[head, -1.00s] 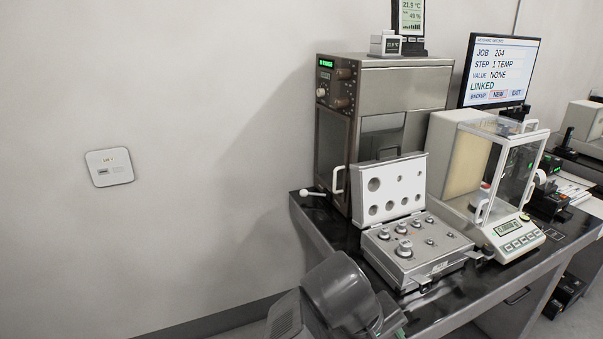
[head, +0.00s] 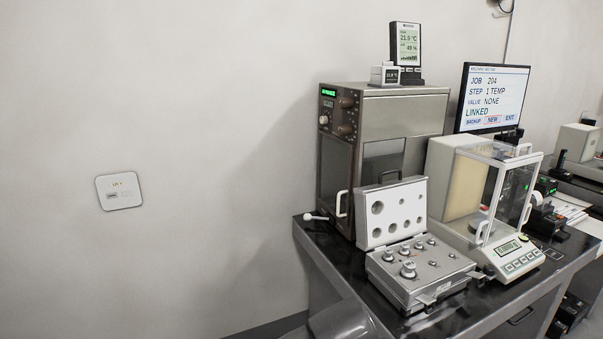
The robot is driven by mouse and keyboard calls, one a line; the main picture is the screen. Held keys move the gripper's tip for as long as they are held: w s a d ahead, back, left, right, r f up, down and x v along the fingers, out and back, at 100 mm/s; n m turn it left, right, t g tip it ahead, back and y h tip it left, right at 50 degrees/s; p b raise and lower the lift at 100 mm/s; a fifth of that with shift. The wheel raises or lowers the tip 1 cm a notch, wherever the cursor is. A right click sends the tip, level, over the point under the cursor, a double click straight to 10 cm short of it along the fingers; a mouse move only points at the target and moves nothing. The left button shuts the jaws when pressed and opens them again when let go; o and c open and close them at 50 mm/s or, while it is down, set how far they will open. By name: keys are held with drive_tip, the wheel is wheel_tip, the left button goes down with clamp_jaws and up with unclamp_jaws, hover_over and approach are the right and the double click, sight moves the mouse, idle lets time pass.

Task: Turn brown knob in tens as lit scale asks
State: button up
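A tall brown-grey balance cabinet (head: 402,103) stands at the back left of the table, with a small lit green display (head: 328,93) whose text is too small to read. Its brown front panel carries an upper brown knob (head: 346,102), a lower brown knob (head: 345,130) and a pale knob (head: 323,119) at the left. A white glass-sided balance (head: 519,263) to the right has a greyish display (head: 508,247), also too small to read. My gripper is out of view; only a grey part of my arm shows at the bottom edge, well below the knobs.
An open weight case (head: 420,287) with several weights stands in front of the cabinet. A white-handled lever (head: 308,217) lies at the table's left edge. The monitor (head: 492,97) reads JOB 204, STEP 1 TEMP, VALUE NONE.

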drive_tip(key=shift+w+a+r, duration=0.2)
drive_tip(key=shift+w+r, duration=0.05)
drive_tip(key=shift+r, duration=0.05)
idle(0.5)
